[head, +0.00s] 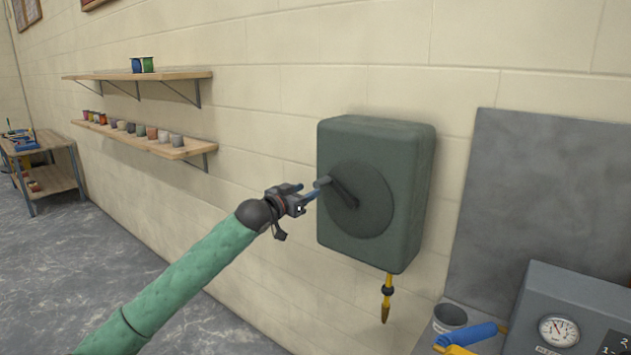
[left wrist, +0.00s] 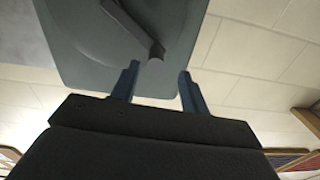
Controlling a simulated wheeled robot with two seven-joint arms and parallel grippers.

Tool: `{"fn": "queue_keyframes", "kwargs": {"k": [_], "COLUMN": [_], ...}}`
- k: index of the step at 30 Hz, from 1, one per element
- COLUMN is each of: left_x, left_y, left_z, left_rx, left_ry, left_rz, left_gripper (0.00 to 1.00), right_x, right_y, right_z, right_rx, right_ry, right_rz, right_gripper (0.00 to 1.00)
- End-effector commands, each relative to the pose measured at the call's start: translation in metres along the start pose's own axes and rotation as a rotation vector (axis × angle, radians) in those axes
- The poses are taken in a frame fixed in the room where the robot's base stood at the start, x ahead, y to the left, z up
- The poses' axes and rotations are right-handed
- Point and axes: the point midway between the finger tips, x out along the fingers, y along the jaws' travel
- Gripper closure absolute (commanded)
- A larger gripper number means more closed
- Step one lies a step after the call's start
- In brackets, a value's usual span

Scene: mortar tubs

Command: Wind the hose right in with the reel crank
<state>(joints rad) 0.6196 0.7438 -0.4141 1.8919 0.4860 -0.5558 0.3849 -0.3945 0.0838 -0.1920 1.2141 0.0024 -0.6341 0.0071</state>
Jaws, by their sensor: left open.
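The hose reel (head: 405,190) is a dark green box on the wall with a round disc on its front. Its black crank (head: 343,193) runs from the disc's centre up and left to a grey knob (head: 322,182). The yellow hose end (head: 387,296) with a black collar hangs a short way below the box. My left gripper (head: 308,191) is open at the knob. In the left wrist view, the knob (left wrist: 156,52) lies near the fingertips, between the two blue fingers (left wrist: 158,80), with no grip on it. Contact cannot be told. My right gripper is not in view.
A grey machine with a gauge (head: 559,331) stands at the lower right, with a blue-handled tool (head: 470,335) and a grey cup (head: 449,318) beside it. Wall shelves (head: 150,140) with small pots are at the left. The wall around the reel is clear.

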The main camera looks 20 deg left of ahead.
Motion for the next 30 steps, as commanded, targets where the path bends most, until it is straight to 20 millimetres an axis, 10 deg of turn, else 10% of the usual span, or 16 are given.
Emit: {"fn": "queue_keyframes", "kwargs": {"k": [30], "left_x": [0.075], "left_y": [0.006], "left_z": [-0.004], "left_rx": [-0.027], "left_ry": [-0.008], "left_rz": [0.012], "left_gripper": [0.55], "right_x": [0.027], "right_y": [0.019], "right_z": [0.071], "right_rx": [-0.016], "right_ry": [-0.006], "right_rz": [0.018], "right_gripper": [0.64]}}
